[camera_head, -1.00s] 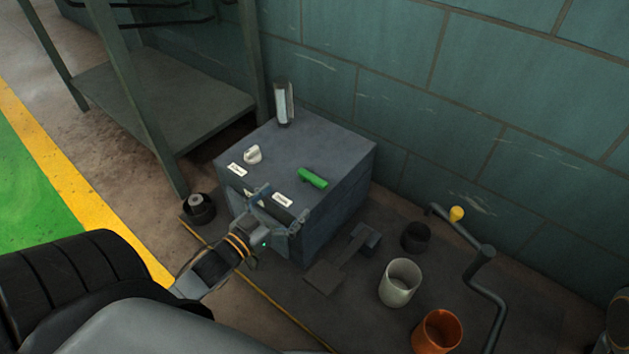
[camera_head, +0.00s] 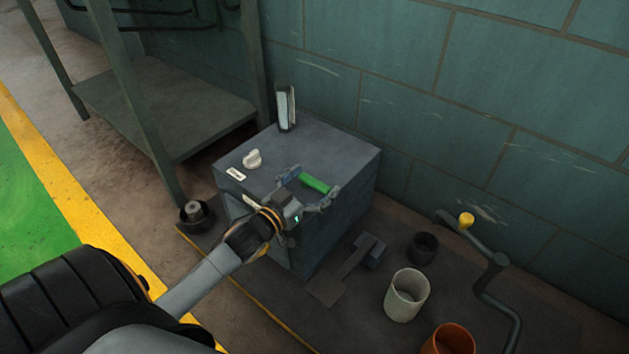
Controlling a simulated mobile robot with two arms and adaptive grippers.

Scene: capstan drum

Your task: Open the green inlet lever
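The green lever (camera_head: 315,183) lies on top of the grey box (camera_head: 340,150), near its front right edge. My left gripper (camera_head: 312,188) is at the lever with its fingers spread, one finger on the lever's left side and one near its right end. The lever shows between the fingers; I cannot tell whether they touch it. A white label behind the gripper is now mostly hidden. My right gripper is not in view.
A white knob (camera_head: 252,159) with a label (camera_head: 236,174) sits left on the box, and a metal upright piece (camera_head: 286,107) stands at its back. A pedal (camera_head: 358,258), a dark cup (camera_head: 423,247), a white cup (camera_head: 406,295), an orange cup (camera_head: 451,340) and a crank (camera_head: 487,262) are to the right.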

